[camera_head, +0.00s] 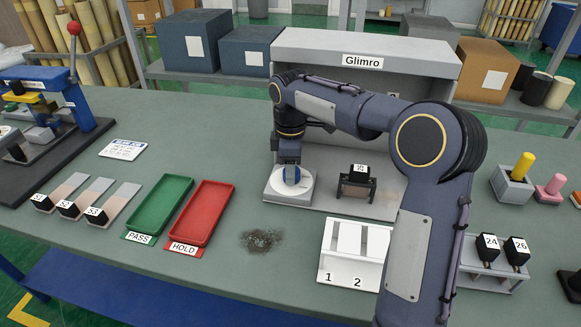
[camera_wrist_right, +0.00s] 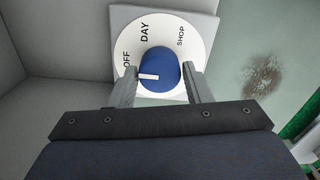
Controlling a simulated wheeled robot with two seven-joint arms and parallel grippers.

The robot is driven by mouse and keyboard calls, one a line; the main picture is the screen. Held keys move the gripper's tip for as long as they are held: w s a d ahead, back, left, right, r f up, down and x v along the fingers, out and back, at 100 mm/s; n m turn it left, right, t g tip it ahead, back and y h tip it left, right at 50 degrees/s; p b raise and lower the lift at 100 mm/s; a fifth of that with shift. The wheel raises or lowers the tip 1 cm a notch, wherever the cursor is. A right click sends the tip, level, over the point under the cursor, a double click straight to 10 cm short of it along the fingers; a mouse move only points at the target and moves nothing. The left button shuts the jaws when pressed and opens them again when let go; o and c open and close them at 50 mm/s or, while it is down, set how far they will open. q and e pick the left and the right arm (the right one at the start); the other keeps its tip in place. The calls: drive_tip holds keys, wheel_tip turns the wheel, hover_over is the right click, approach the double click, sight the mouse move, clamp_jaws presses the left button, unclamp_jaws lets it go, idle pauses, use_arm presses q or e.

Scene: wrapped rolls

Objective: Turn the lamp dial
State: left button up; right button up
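The lamp dial is a blue knob (camera_wrist_right: 160,74) on a round white plate (camera_wrist_right: 150,30) marked OFF, DAY and SHOP. Its white pointer faces left, just below the OFF mark in the right wrist view. My right gripper (camera_wrist_right: 161,80) has one finger on each side of the knob, and both fingers appear to touch it. In the head view the gripper (camera_head: 289,160) comes down over the knob (camera_head: 292,176), which shows low at the left of the grey Glimro booth (camera_head: 365,50). My left gripper is in no view.
Green PASS (camera_head: 160,205) and red HOLD (camera_head: 203,212) trays lie to the left. A white numbered rack (camera_head: 345,270) stands in front. My right arm hides part of the right side.

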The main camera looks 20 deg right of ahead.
drive_tip(key=c, duration=0.5)
drive_tip(key=shift+c, duration=0.2)
drive_tip(key=shift+r+m+p, duration=0.15)
drive_tip(key=shift+m+p, duration=0.5)
drive_tip(key=shift+m, duration=0.05)
drive_tip(key=shift+m+p, duration=0.8)
drive_tip(key=shift+m, duration=0.3)
drive_tip(key=m+p, duration=0.1)
drive_tip(key=m, duration=0.2)
drive_tip(key=shift+w+m+p, duration=0.1)
drive_tip(key=shift+m+p, duration=0.3)
drive_tip(key=shift+d+m+p, duration=0.1)
drive_tip(key=shift+m+p, duration=0.6)
drive_tip(key=shift+m, duration=1.5)
